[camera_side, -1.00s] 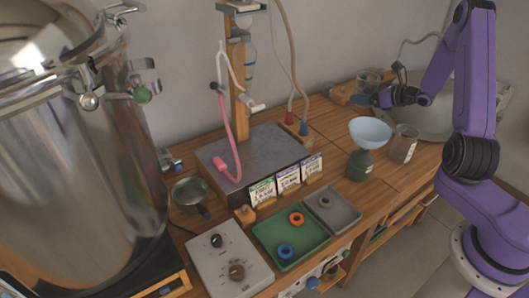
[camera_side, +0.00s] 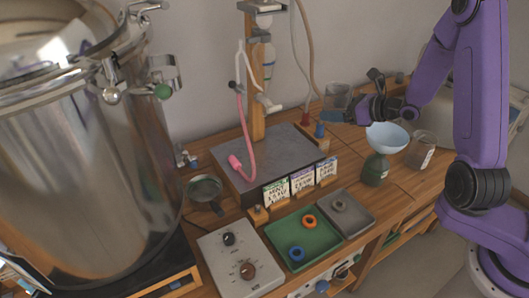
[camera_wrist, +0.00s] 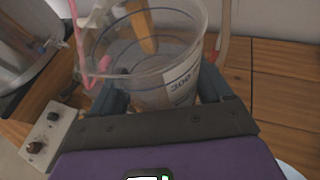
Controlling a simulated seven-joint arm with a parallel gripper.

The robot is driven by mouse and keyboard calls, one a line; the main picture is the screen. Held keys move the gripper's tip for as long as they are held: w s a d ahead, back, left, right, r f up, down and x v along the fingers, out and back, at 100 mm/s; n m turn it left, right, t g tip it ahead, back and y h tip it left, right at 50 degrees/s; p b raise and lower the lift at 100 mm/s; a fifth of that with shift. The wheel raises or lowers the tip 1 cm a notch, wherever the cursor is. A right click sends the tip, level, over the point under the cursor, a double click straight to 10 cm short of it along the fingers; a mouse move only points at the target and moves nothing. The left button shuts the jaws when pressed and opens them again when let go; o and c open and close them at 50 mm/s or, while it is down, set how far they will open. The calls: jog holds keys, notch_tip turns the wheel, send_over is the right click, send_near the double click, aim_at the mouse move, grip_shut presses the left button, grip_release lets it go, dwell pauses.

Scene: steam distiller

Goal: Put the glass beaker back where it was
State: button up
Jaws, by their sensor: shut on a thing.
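The clear glass beaker (camera_side: 338,95) is held in the air above the rear of the wooden bench, right of the stand with the hoses. My gripper (camera_side: 336,116) is shut on it. In the wrist view my gripper (camera_wrist: 165,98) has a finger on each side of the beaker (camera_wrist: 150,62), which shows blue rings and a "300" mark. The beaker looks empty, and its underside is hidden there. A second clear glass vessel (camera_side: 421,151) with a label stands on the bench at the right, apart from my gripper.
A dark green bottle (camera_side: 375,170) with a pale blue funnel (camera_side: 387,137) stands below and right of my gripper. A grey slab (camera_side: 270,155) carries the wooden stand (camera_side: 256,75). Green (camera_side: 278,235) and grey (camera_side: 352,222) trays lie in front. A large steel pot (camera_side: 75,160) fills the left.

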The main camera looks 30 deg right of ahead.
jog(key=s+a+n+y, duration=0.1)
jog(key=s+a, duration=0.2)
jog(key=a, duration=0.4)
notch_tip(320, 180, down, 11)
jog(key=shift+w+f, duration=0.15)
jog(key=shift+f, duration=0.2)
send_over(265, 152)
jog(key=shift+s+d, duration=0.2)
jog(key=shift+s, duration=0.1)
jog(key=shift+w+a+f+g, duration=0.1)
jog(key=shift+w+f+g, duration=0.05)
jog(key=shift+f, duration=0.5)
jog(key=shift+w+a+f+g, duration=0.1)
jog(key=shift+w+f+g, duration=0.05)
jog(key=shift+f, duration=0.95)
jog(key=shift+f, duration=0.15)
jog(key=o, duration=1.2)
jog(key=shift+c, duration=0.2)
